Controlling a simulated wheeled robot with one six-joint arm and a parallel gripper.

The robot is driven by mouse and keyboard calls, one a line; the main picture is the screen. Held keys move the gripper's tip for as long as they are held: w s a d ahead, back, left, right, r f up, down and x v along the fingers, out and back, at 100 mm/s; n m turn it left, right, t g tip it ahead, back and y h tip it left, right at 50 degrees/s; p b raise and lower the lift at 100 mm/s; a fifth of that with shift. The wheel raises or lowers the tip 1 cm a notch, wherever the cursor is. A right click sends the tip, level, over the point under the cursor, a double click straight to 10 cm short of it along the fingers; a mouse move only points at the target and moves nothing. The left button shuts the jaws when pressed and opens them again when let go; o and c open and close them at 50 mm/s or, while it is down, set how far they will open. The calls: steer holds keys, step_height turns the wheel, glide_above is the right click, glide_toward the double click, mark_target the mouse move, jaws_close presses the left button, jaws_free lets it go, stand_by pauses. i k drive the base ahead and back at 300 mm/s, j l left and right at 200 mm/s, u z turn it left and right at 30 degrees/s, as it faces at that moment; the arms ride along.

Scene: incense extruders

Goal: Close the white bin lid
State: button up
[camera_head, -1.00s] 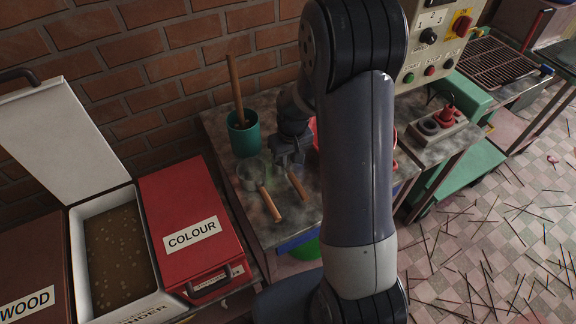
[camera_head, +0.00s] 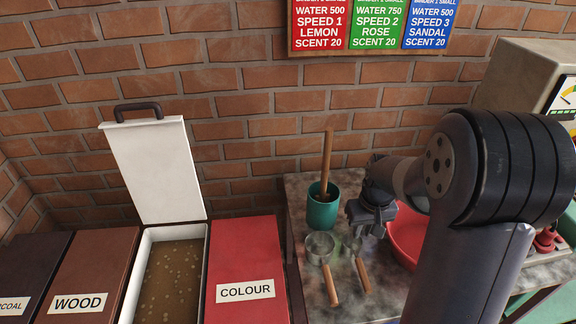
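The white bin (camera_head: 137,274) stands open between the wood bin and the red colour bin. Its white lid (camera_head: 156,172) is raised, leaning up near the brick wall, with a dark handle (camera_head: 138,108) at its top edge. Brown material with pale bits fills the bin. My gripper (camera_head: 366,222) is over the worktable, to the right of the lid and well apart from it, beside the green cup. Its fingers point down and are too small and dark to tell whether they are open.
A red bin marked COLOUR (camera_head: 246,262) and a brown bin marked WOOD (camera_head: 90,272) are shut. A green cup (camera_head: 322,208) with a wooden stick, two scoops (camera_head: 320,248) and a red bowl (camera_head: 405,236) stand on the worktable (camera_head: 300,185).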

mark_target(153, 156)
steer(key=u, duration=1.4)
